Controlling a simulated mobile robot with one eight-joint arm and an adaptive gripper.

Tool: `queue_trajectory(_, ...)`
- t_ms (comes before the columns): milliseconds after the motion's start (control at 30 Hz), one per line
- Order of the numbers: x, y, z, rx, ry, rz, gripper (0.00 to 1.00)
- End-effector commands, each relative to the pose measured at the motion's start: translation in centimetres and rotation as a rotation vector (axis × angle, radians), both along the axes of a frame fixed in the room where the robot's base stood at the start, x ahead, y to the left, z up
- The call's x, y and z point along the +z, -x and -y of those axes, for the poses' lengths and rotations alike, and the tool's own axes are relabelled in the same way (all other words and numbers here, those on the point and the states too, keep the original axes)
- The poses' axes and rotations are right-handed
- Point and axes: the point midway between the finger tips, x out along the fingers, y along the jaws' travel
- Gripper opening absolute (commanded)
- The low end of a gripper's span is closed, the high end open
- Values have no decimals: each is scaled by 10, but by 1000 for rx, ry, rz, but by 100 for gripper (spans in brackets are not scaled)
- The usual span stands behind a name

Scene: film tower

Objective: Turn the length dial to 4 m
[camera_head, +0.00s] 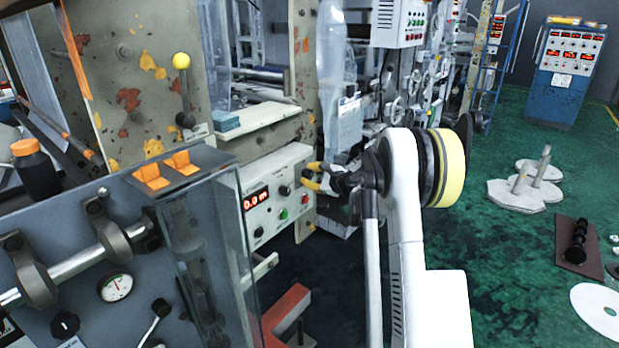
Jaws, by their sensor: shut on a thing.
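A pale control panel (278,197) stands on the machine left of the middle. Its red display (256,198) reads 0.0 m. A black knob (284,190) sits right of the display, with another black knob (258,231) below the display. The dial's pointer and scale cannot be read.
A green button (283,214) and a red button (305,199) sit close below my gripper. A clear-sided box (205,250) stands left of the panel. A grey ledge (265,123) juts out above it.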

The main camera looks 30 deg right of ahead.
Motion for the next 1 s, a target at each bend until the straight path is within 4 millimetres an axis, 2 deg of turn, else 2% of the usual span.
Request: queue_trajectory(1000, -2, -1, 0, -2, 900, 331, 0)
